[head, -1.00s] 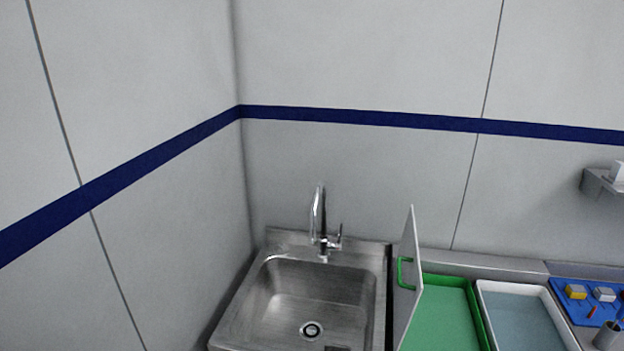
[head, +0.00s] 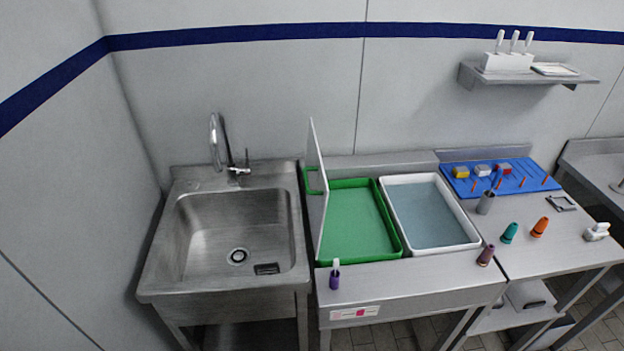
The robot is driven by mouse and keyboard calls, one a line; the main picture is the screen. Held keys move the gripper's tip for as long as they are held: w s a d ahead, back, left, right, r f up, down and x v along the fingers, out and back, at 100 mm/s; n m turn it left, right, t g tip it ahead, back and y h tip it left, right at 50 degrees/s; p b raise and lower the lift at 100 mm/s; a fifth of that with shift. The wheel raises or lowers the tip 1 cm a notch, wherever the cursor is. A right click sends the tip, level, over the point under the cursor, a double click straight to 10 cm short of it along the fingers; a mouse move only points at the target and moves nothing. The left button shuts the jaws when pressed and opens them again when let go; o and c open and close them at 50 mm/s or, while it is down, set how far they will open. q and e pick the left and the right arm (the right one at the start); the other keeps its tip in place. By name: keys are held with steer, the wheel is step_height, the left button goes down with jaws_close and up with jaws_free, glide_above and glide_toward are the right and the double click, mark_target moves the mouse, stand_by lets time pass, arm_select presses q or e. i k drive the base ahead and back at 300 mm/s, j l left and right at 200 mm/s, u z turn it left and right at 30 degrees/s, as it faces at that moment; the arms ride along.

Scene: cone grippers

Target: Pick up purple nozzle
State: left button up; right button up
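A small purple piece with a pale, narrow top (head: 334,281) stands upright near the front edge of the steel counter, in front of the green tray. A second, dark purple-maroon cone-like piece (head: 486,256) stands on the counter further right, near the front right corner of the white tray. It resembles the teal and orange pieces beside it. From here I cannot tell for sure which of the two is the purple nozzle. Neither of my grippers is in view.
A sink (head: 238,228) is at left, with an upright panel (head: 316,190) beside the green tray (head: 390,252). The white tray (head: 468,246) holds water-like blue. Teal (head: 510,233) and orange (head: 540,227) pieces, a grey cup (head: 485,203) and a blue board (head: 520,181) are right.

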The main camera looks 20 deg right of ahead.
mark_target(482, 260)
steer(key=z, duration=2)
